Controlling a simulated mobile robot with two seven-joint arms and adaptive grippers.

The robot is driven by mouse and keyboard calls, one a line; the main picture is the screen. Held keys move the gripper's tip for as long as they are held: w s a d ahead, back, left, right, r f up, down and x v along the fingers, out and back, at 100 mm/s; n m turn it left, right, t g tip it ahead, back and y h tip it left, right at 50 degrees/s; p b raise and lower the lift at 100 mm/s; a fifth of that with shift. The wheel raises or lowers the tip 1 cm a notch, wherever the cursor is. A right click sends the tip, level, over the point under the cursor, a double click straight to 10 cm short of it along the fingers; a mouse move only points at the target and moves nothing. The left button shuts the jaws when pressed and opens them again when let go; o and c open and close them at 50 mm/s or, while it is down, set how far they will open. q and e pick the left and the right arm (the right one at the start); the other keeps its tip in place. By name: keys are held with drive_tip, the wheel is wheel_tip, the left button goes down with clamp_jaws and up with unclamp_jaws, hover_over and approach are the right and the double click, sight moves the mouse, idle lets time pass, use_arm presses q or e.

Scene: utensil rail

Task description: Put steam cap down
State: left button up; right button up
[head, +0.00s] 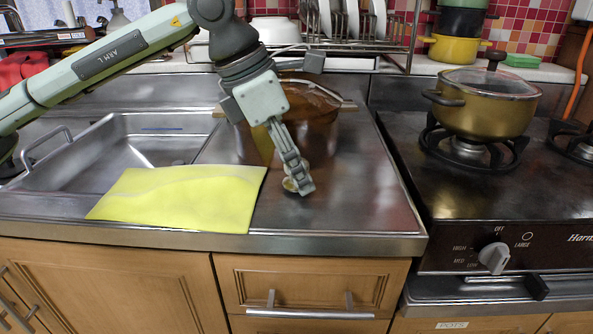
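My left gripper (299,181) comes down from the upper left over the steel counter (345,205), its fingers pointing down. A small round pale-and-brassy piece, which looks like the steam cap (289,184), shows at its fingertips. The fingers look shut on it and partly hide it. It is at or just above the counter; I cannot tell whether it touches. My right gripper is not in view.
A yellow sheet (180,197) lies left of the gripper, by the sink (110,150). A brass pot with a glass lid (485,105) stands on the stove at the right. A dish rack (350,30) is at the back. The counter right of the gripper is clear.

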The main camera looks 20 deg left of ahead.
use_arm(q)
clamp_jaws()
drive_tip(key=shift+r, duration=0.1)
